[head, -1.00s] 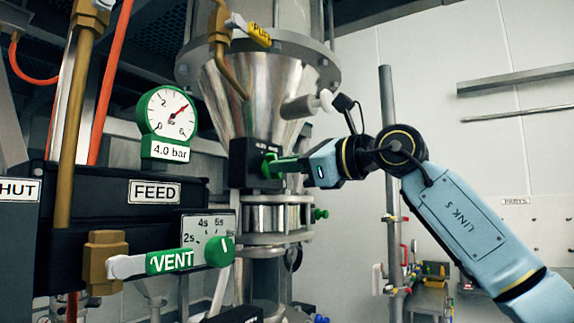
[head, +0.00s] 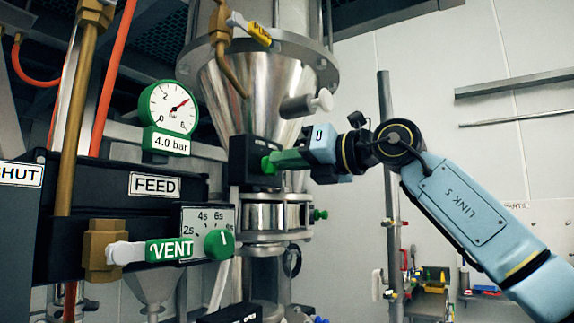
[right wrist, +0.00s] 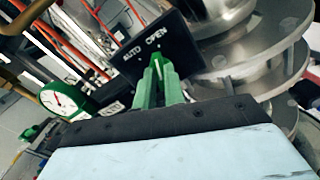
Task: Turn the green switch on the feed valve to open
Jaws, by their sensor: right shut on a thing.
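The green switch (head: 267,166) sits on the front of a black box (head: 240,158) below the steel hopper. My right gripper (head: 276,162) reaches it from the right, its green fingers shut on the switch. In the right wrist view, the fingers (right wrist: 158,78) meet at the black box (right wrist: 140,42), which carries the words AUTO and OPEN. The fingers hide most of the switch there, so I cannot tell its exact setting. My left gripper is not in view.
A FEED label (head: 154,185) is on the black panel at left. A pressure gauge (head: 168,107) sits above its 4.0 bar tag. A green VENT lever (head: 169,250) and a green timer knob (head: 219,245) are lower down. The steel hopper (head: 265,90) stands close above my gripper.

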